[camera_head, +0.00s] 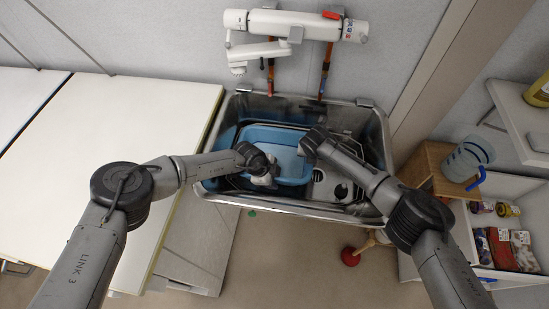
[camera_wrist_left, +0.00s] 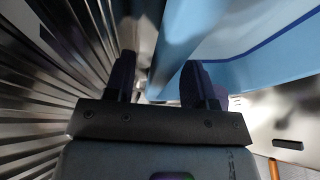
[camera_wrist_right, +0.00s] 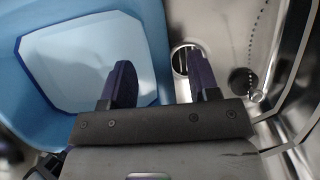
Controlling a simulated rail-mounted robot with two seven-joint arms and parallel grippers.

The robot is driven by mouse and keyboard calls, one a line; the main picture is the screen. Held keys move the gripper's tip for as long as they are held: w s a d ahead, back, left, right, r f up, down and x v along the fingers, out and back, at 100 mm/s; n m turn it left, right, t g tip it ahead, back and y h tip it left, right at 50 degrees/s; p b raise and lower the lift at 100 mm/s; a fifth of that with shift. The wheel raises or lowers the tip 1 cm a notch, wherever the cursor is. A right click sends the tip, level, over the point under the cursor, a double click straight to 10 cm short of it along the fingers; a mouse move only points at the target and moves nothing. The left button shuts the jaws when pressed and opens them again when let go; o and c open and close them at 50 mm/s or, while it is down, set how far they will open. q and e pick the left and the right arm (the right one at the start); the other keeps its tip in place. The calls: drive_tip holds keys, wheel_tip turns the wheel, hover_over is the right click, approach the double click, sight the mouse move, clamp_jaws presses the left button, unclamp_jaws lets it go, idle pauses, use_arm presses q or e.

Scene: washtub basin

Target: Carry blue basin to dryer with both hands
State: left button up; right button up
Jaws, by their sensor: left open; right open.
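The blue basin (camera_head: 290,137) sits inside the steel sink, towards its left and middle. My left gripper (camera_head: 264,180) is open at the basin's left front side. In the left wrist view the left gripper (camera_wrist_left: 161,80) has its fingers apart, with the basin's blue wall (camera_wrist_left: 176,60) seen between them. Contact cannot be told. No dryer is recognisable.
The steel sink (camera_head: 378,140) has raised walls around the basin, and a white tap unit (camera_head: 295,24) hangs above. A white counter (camera_head: 130,115) is at left. A shelf with a jug (camera_head: 467,158) is at right. A red plunger (camera_head: 350,257) stands on the floor.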

use_arm(q)
drive_tip(key=shift+d+f, duration=0.3)
drive_tip(key=shift+f, duration=0.25)
use_arm(e)
drive_tip(key=shift+x, duration=1.15)
use_arm(q)
drive_tip(key=shift+c, duration=0.2)
use_arm(e)
drive_tip(key=shift+c, duration=0.2)
use_arm(q)
clamp_jaws()
use_arm(e)
drive_tip(key=c, duration=0.9)
clamp_jaws()
